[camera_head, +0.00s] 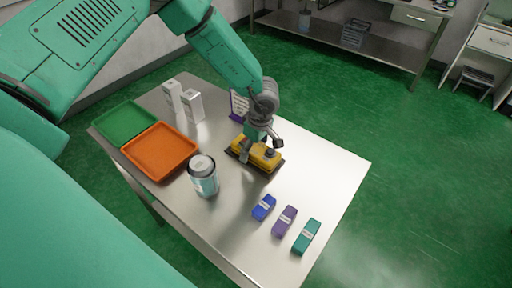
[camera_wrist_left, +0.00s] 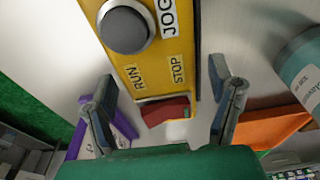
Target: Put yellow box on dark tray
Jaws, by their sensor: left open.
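The yellow box (camera_head: 243,147) lies near the middle of the steel table in the head view, partly hidden by my left gripper (camera_head: 262,149). A dark flat edge (camera_head: 268,168) shows along its near side; I cannot tell whether this is the dark tray or the box's own base. In the left wrist view the yellow box (camera_wrist_left: 180,62) has a dark round knob, a red switch and the labels JOG, RUN and STOP. My left gripper (camera_wrist_left: 163,78) is open, with one finger on each side of the box. My right gripper is not in view.
A green tray (camera_head: 124,121), an orange tray (camera_head: 160,151) and a lidded jar (camera_head: 203,178) are to the left. White boxes (camera_head: 188,102) and a purple-edged stand (camera_head: 238,104) are behind. Blue (camera_head: 264,207), purple (camera_head: 285,221) and teal (camera_head: 307,236) pieces lie in front. The table's right side is clear.

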